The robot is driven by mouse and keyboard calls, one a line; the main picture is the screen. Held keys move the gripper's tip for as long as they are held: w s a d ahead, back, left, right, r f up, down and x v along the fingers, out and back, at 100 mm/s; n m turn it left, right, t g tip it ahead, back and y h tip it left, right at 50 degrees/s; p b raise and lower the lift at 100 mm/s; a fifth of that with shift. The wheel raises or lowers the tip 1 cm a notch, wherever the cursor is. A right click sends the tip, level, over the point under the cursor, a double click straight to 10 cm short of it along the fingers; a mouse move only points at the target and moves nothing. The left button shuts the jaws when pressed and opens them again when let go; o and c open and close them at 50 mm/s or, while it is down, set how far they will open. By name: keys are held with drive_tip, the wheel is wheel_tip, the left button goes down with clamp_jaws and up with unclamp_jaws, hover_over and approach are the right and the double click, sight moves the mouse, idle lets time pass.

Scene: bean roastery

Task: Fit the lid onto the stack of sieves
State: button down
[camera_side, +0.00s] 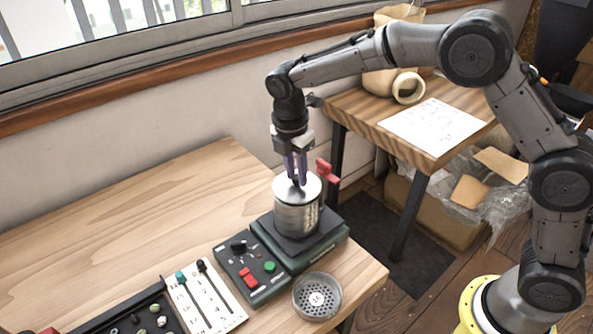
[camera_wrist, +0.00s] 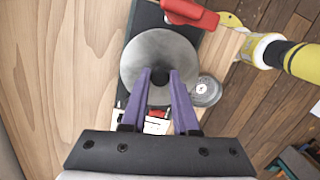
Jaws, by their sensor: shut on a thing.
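The lid (camera_side: 283,188) is a round, pale grey metal disc at the top of the stack of sieves (camera_side: 297,219), a shiny metal cylinder. In the wrist view the lid (camera_wrist: 137,62) is a broad disc that hides the stack beneath. My gripper (camera_side: 297,183) points straight down, its purple fingers shut on the small dark knob at the lid's middle; the fingers also show in the wrist view (camera_wrist: 161,76). The lid looks level and roughly centred over the stack. I cannot tell whether it is seated or slightly above the rim.
The stack stands on a dark green shaker machine (camera_side: 335,238) with a red clamp (camera_side: 327,172) close behind. A control box (camera_side: 250,270) and a perforated grey dish (camera_side: 317,297) lie in front. A slider panel (camera_side: 205,298) is at left. The table (camera_side: 130,220) is bare at back left.

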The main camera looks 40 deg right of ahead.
sight(293, 188)
drive_tip(key=shift+f, duration=0.55)
drive_tip(key=c, duration=0.9)
unclamp_jaws()
drive_tip(key=shift+c, duration=0.2)
wheel_tip(293, 188, up, 11)
drive_tip(key=a, duration=0.1)
drive_tip(key=shift+s+a, duration=0.15)
